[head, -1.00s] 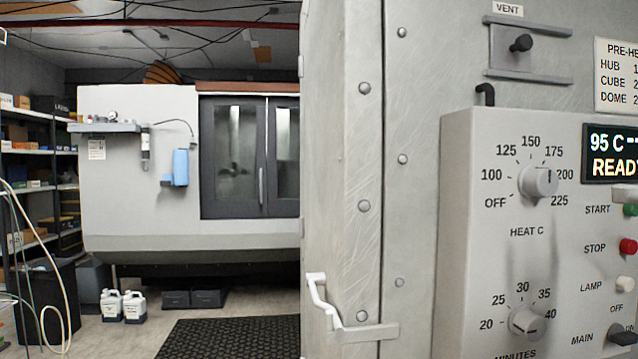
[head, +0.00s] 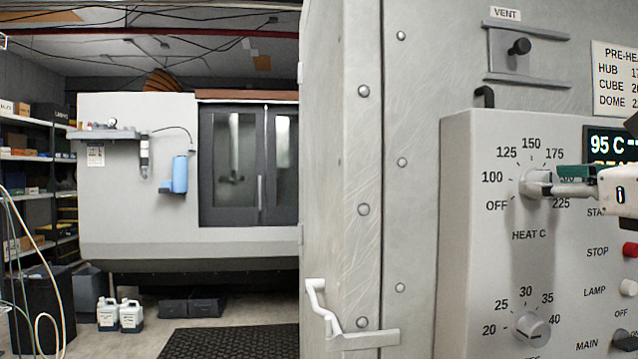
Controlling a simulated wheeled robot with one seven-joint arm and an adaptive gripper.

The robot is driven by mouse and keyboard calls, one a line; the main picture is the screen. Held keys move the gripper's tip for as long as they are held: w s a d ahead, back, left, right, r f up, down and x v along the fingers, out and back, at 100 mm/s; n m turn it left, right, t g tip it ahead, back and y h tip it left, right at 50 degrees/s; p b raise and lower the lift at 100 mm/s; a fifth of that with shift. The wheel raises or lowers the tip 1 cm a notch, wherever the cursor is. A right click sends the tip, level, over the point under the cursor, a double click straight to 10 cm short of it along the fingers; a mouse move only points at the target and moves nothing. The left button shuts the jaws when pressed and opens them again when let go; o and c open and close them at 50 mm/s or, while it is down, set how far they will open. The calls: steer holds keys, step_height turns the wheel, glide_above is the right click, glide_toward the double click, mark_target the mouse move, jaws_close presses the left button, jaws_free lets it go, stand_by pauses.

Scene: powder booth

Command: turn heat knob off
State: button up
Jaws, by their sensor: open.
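The heat knob (head: 533,180) is a round grey dial on the front of the control panel (head: 470,225). Printed marks run around it from OFF at lower left to 225 at lower right, with HEAT C below. My gripper (head: 556,181) reaches in from the right edge, open, its fingers pointing left. One dark green finger and one grey finger show at the knob's right side. The fingertips overlap the knob in the picture; I cannot tell whether they touch it. They hide the knob's right part and the 200 mark, so its pointer direction is unclear.
A minutes knob (head: 531,327) sits below. The stop button (head: 630,250), lamp button (head: 628,288) and main switch (head: 624,338) lie to the right. A vent slider (head: 519,46) is above. A door handle (head: 335,320) sticks out at lower left of the panel.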

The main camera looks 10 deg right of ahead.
steer(key=shift+c, duration=0.6)
steer(key=c, duration=1)
steer(key=shift+n+b, duration=0.3)
steer(key=shift+b, duration=0.05)
steer(key=shift+a+f+n+h+b, duration=0.1)
steer(key=shift+f+n+h+b, duration=0.1)
steer(key=shift+n+b, duration=5.05)
steer(key=shift+a+f+n+h+b, duration=0.1)
steer(key=shift+n+h+b, duration=0.1)
steer(key=shift+n+b, duration=5.05)
steer(key=shift+d+r+n+p, duration=0.1)
steer(key=shift+n+p, duration=0.55)
steer(key=shift+n, duration=0.35)
